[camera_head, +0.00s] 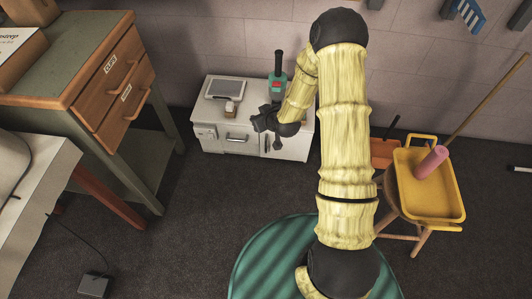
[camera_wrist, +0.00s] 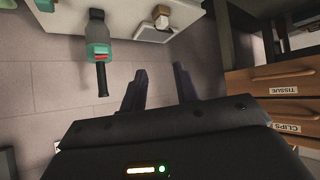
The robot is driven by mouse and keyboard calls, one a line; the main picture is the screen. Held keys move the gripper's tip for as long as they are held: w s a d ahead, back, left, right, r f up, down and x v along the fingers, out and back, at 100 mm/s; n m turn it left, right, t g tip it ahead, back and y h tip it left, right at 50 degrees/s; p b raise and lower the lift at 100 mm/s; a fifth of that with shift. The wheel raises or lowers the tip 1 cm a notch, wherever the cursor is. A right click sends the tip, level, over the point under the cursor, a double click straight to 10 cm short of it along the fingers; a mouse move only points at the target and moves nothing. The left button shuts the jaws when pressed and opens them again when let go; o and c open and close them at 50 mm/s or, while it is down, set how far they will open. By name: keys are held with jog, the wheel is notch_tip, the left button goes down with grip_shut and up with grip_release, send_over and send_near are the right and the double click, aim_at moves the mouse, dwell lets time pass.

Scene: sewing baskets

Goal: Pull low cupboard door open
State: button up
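The low white cupboard (camera_head: 222,147) stands against the back wall. Its front has a bar handle (camera_head: 237,139) and looks closed; my gripper and arm hide part of its right side. My gripper (camera_head: 259,120) is at the upper front of the cupboard, right of that handle and apart from it in the picture. In the wrist view my gripper (camera_wrist: 160,82) has its two fingers spread with nothing between them. The wrist view shows a pale edge of the cupboard top (camera_wrist: 185,18); no handle shows there.
A wooden drawer unit (camera_head: 110,75) stands left. A stool with a yellow tray (camera_head: 440,203) stands right. Dark floor before the cupboard is clear.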

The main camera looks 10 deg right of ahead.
notch_tip(320, 180, down, 24)
jog(key=w+m+t+b, duration=0.2)
jog(key=t+b, duration=0.3)
jog(key=b, duration=0.8)
jog(key=s+d+f+m+t+h+b, duration=0.1)
jog(key=f+b, duration=0.3)
jog(key=f, duration=0.4)
jog(key=s+d+f+m+t+h+b, duration=0.1)
jog(key=s+f+m+t+h+b, duration=0.1)
jog(key=f, duration=0.5)
jog(key=s+h+b, duration=0.1)
jog(key=h+b, duration=0.1)
jog(key=b, duration=0.1)
jog(key=shift+s+d+f+m, duration=0.15)
jog(key=shift+d+f+m, duration=0.2)
jog(key=shift+m, duration=0.05)
jog(key=b, duration=0.9)
send_near(266, 146)
jog(key=w, duration=0.6)
jog(key=w+d, duration=0.1)
jog(key=w, duration=0.2)
jog(key=shift+w+f, duration=0.1)
jog(key=shift+w, duration=0.1)
jog(key=shift+w+r, duration=0.2)
jog(key=shift+w, duration=0.45)
